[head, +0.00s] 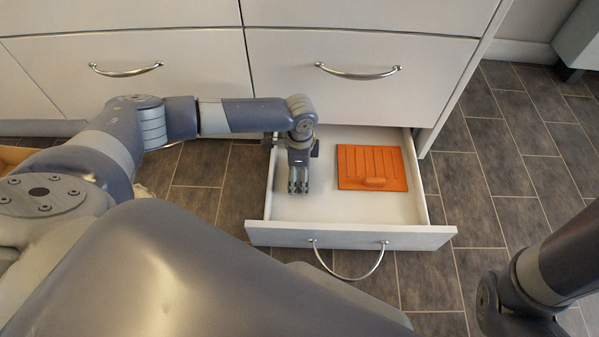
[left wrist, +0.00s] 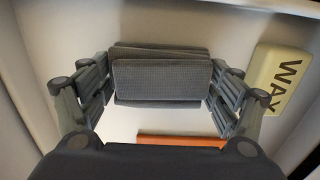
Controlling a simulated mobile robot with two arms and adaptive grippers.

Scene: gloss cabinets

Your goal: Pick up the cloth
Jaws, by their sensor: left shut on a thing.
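The cloth (left wrist: 160,80) is a dark grey folded stack, seen between the fingers of my left gripper in the left wrist view. My left gripper (head: 298,187) points down inside the left part of the open drawer (head: 350,237) in the head view. Its fingers touch the cloth from both sides and are shut on it. In the head view the gripper hides most or all of the cloth. I cannot tell whether the cloth is clear of the drawer floor. My right gripper is not in view.
An orange ribbed board (head: 370,167) with a raised grip lies in the drawer's right half. A pale yellow block marked WAX (left wrist: 279,80) lies beside the cloth in the left wrist view. Drawer walls are close around the gripper. Tiled floor (head: 490,170) is open at right.

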